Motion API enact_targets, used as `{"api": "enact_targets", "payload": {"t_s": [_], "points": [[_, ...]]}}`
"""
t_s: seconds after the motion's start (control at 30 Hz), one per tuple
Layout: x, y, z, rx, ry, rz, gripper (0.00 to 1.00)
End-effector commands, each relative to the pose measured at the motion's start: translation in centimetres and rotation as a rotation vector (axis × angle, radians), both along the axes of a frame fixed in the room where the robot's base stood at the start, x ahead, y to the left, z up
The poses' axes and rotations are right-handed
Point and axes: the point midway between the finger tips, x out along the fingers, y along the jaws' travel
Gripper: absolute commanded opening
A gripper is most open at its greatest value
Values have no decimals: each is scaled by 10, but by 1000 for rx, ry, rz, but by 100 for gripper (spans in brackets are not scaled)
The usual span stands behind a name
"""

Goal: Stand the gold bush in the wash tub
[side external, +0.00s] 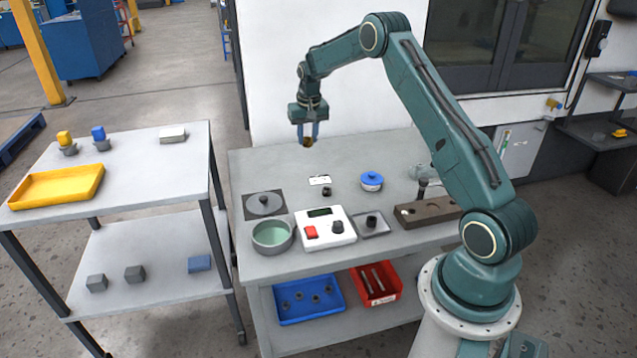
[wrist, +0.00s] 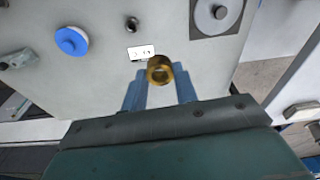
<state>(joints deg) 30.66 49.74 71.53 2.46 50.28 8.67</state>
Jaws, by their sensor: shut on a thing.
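My gripper (side external: 308,137) is shut on the gold bush (side external: 307,142) and holds it in the air above the back of the table. In the wrist view the gold bush (wrist: 159,70) sits between the blue fingers of my gripper (wrist: 160,88), its open bore facing the camera. The wash tub (side external: 273,236) seems to be the round grey pot with greenish content at the table's front left. It stands apart from the gripper, nearer the side camera, and is out of the wrist view.
A grey plate with a round lid (side external: 265,204) lies behind the tub. A white scale-like box (side external: 325,229) stands right of the tub. A blue-lidded pot (side external: 371,180), a small dark part (side external: 326,191), a white card (side external: 319,179) and a brown block (side external: 428,211) are on the table.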

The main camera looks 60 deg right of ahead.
Motion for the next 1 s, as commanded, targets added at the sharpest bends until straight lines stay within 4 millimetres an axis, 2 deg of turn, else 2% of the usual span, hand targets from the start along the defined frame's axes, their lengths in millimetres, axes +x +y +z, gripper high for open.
{"api": "enact_targets", "payload": {"t_s": [0.17, 0.27, 0.47, 0.7, 0.83, 1.0], "points": [[5, 23, 1, 2, 1, -2, 5], [8, 47, 3, 3, 0, -7, 5], [10, 111, 5, 4, 1, -22, 5], [0, 184, 7, 3, 1, -45, 5], [-8, 210, 7, 1, -1, -54, 5], [-13, 226, 8, 0, -1, -63, 5]]}}
